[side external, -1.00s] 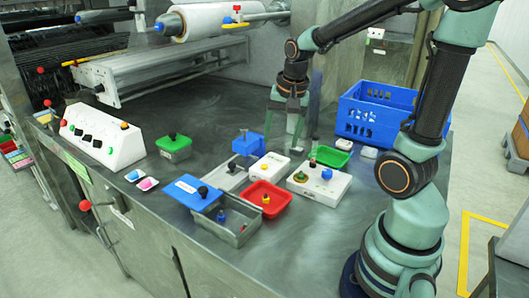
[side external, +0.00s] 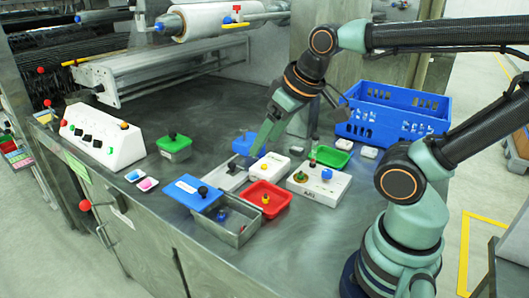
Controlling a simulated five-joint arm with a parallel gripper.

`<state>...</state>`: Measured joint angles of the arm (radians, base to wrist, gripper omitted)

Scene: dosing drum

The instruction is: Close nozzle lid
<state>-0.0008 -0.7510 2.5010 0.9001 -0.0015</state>
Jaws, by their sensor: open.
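I cannot tell for sure which part is the nozzle lid. A blue lid with a black knob (side external: 188,189) lies beside and partly over an open grey metal tin (side external: 236,232), with small coloured parts inside. Behind it is a pale grey plate with a black knob (side external: 229,176). A blue block with a knob (side external: 241,143) stands just beyond. My gripper (side external: 254,155) points down and left, its jaws open, near the blue block and the pale plate. The arm partly hides the block's right side, and contact with it cannot be told.
A red tray (side external: 284,203), a white box (side external: 271,163) and a white panel with knobs (side external: 330,190) stand close on the right. A green tray (side external: 318,153) and blue crate (side external: 430,115) are behind. A green lidded box (side external: 174,147) is left. The metal bench is clear at back left.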

